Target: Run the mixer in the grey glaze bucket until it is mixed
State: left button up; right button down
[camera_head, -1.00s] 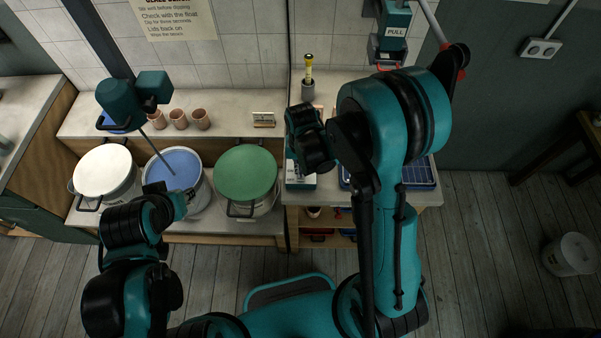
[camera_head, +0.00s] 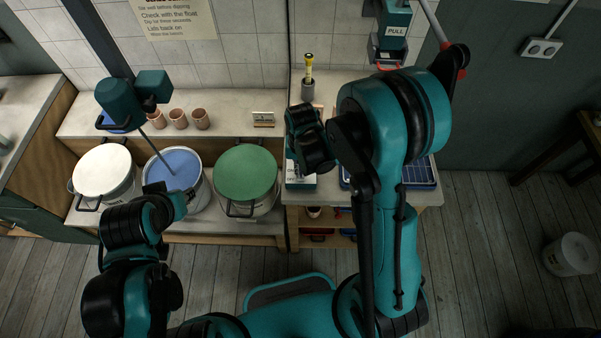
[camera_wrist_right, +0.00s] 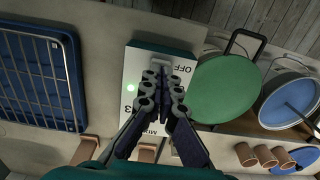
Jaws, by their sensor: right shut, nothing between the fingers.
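The mixer (camera_head: 119,104) is a teal motor head on a dark post. Its thin shaft slants into the open bucket (camera_head: 197,196), whose blue glaze surface (camera_head: 180,165) also shows in the right wrist view (camera_wrist_right: 288,100). A white switch box (camera_wrist_right: 133,68) marked OFF, with a lit green lamp (camera_wrist_right: 131,87), lies under my right gripper (camera_wrist_right: 163,80). That gripper is shut and empty, with its fingertips over the switch, hiding part of it; contact cannot be told. My left gripper (camera_head: 162,192) is near the bucket's front; its fingers are not clear.
A white-lidded bucket (camera_head: 101,170) stands left of the open one, and a green-lidded bucket (camera_head: 246,172) stands right. Several clay cups (camera_head: 179,118) stand on the ledge behind. A blue rack (camera_wrist_right: 40,75) lies beside the switch box. A pale bucket (camera_head: 572,254) stands on the right floor.

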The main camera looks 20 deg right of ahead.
jog(key=shift+f+b, duration=0.8)
jog(key=shift+f, duration=0.1)
jog(key=shift+r, duration=0.1)
jog(key=shift+r+p, duration=2.4)
jog(key=shift+r, duration=1.1)
jog(key=shift+d+b, duration=0.1)
jog(key=shift+b, duration=0.35)
jog(key=s+d+n+t+b, duration=0.1)
jog(key=s+d+t+b, duration=0.1)
jog(key=s+b, duration=0.3)
jog(key=s+d+r+n+t+b, duration=0.1)
jog(key=s+t+b, duration=0.4)
jog(key=b, duration=0.5)
jog(key=shift+s+d+r+n, duration=0.15)
jog(key=shift+d+r+n, duration=0.1)
jog(key=shift+d+n, duration=0.45)
